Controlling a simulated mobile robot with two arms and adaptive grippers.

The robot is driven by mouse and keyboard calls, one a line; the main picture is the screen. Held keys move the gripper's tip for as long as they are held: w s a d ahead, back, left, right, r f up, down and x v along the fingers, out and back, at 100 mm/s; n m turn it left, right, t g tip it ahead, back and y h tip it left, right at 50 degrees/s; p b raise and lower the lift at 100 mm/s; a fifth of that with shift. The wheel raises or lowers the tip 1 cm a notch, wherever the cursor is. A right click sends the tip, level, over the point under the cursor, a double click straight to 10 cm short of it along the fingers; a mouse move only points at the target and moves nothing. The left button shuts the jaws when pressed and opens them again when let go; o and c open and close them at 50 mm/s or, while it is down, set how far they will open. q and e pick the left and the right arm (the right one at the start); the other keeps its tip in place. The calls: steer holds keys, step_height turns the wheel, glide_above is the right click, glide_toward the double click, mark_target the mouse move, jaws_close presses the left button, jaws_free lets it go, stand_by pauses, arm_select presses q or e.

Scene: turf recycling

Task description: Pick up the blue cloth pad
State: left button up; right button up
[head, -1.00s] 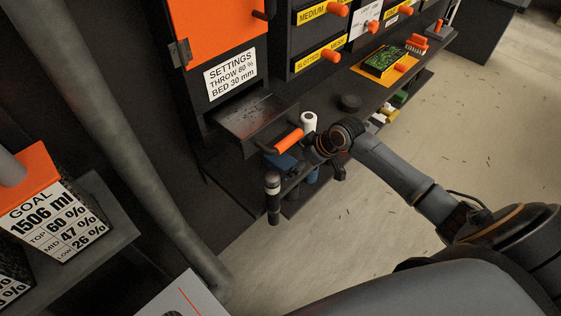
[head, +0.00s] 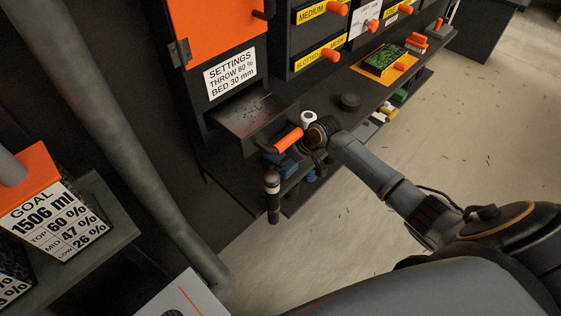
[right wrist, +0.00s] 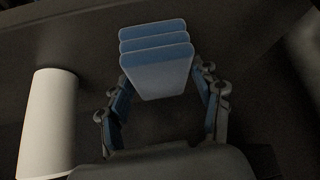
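The blue cloth pad (right wrist: 157,62), a folded-looking stack of several blue layers, stands in the upper middle of the right wrist view. My right gripper (right wrist: 161,92) is open, with one finger to each side of the pad's lower end. A gap seems to show on each side, and I cannot tell if a finger touches. In the head view a blue patch (head: 284,166) shows under the drawer, mostly hidden by the drawer and my right arm. My left gripper is out of view.
A white roll (right wrist: 48,125) stands left of my right gripper and shows in the head view (head: 308,117). An open drawer (head: 240,117) with an orange handle (head: 288,140) overhangs the shelf. A dark bottle-like cylinder (head: 272,198) stands at the front.

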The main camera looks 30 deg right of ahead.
steer(key=c, duration=0.4)
steer(key=shift+o, duration=0.2)
steer(key=shift+s, duration=0.1)
steer(key=shift+s+d+r, duration=0.25)
steer(key=shift+r, duration=0.15)
steer(key=s+d+r, duration=0.2)
steer(key=s, duration=0.1)
steer(key=s+d+r, duration=0.2)
steer(key=s, duration=0.2)
steer(key=s+d+r, duration=0.2)
steer(key=s+r, duration=0.1)
steer(key=s, duration=0.1)
steer(key=shift+s+d+r, duration=0.1)
steer(key=shift+s+d, duration=0.1)
steer(key=shift+d, duration=0.1)
steer(key=o, duration=0.3)
steer(key=shift+c, duration=1)
